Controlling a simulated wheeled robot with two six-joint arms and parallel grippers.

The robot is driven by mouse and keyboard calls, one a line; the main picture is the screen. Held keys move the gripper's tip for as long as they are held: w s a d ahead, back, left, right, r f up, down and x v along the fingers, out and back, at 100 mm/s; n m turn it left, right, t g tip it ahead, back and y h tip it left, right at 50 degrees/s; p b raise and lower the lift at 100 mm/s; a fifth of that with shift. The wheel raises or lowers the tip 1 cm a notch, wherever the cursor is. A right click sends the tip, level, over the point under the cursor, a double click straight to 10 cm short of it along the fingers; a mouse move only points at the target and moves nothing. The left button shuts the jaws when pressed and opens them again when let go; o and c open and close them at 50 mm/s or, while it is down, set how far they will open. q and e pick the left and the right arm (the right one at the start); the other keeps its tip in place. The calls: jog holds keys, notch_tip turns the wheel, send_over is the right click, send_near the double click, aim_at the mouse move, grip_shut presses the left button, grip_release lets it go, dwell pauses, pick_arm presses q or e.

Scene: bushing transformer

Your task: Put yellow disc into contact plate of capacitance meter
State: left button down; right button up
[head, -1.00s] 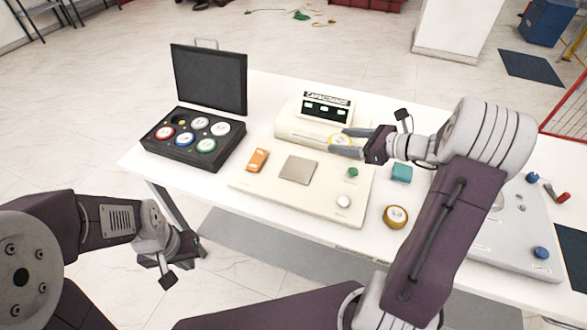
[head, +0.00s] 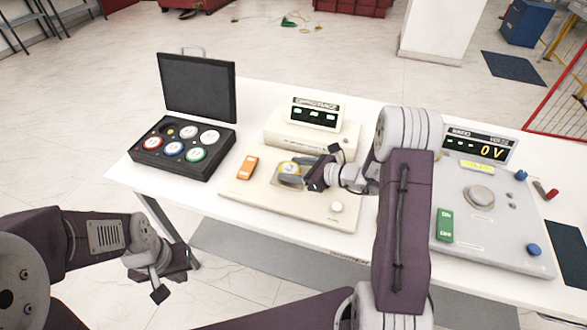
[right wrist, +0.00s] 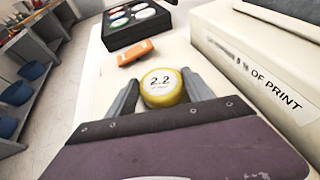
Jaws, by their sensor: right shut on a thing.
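The yellow disc (head: 289,167) is held between the fingers of my right gripper (head: 294,173), over the area of the square grey contact plate (head: 287,183) on the capacitance meter's beige base (head: 243,193). In the right wrist view the disc (right wrist: 162,88), with a white face marked 2.2, sits between both fingers. The disc and gripper hide most of the plate, and I cannot tell whether the disc touches it. The meter's display (head: 316,113) stands behind. My left gripper (head: 183,268) hangs low at the left, off the table; its jaws are unclear.
An orange switch (head: 247,167) is on the base left of the disc, and a white knob (head: 337,207) at its front right. An open black case (head: 150,157) with several coloured discs stands at the left. A ratio meter (head: 510,225) with a green block is at the right.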

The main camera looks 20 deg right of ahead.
jog(key=shift+s+f, duration=0.1)
jog(key=o, duration=1.7)
jog(key=shift+c, duration=0.2)
jog(key=shift+r, duration=0.35)
jog(key=v, duration=1.2)
jog(key=shift+f, duration=0.1)
